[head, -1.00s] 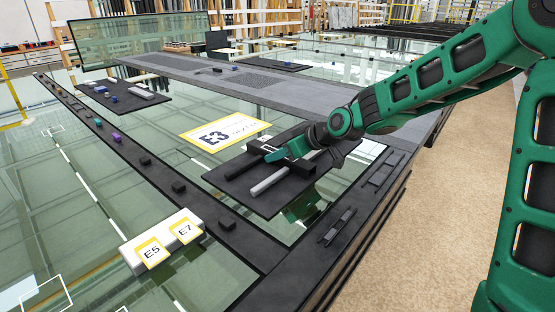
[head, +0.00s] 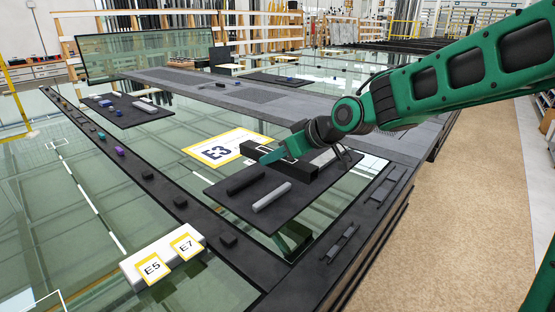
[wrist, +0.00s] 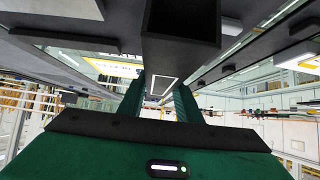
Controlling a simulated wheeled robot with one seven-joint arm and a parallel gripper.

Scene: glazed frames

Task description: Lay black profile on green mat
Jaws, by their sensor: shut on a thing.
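A black profile (head: 296,168), box-like and dark, is held at my gripper (head: 273,156) over the dark mat (head: 318,188). In the wrist view the black profile (wrist: 180,48) shows a hollow end and lies between the two green fingers of my gripper (wrist: 160,92). The fingers are shut on it, and it looks raised off the mat. A second dark bar (head: 245,180) and a light grey bar (head: 272,197) lie on the dark mat. I cannot make out a green mat in these views.
A yellow-edged E3 sign (head: 228,149) lies on the glass behind the dark mat. A white block with E5 and E7 labels (head: 163,257) stands at front left. Small blocks (head: 180,202) line the dark rail. Another dark mat (head: 119,117) with small parts lies at far left.

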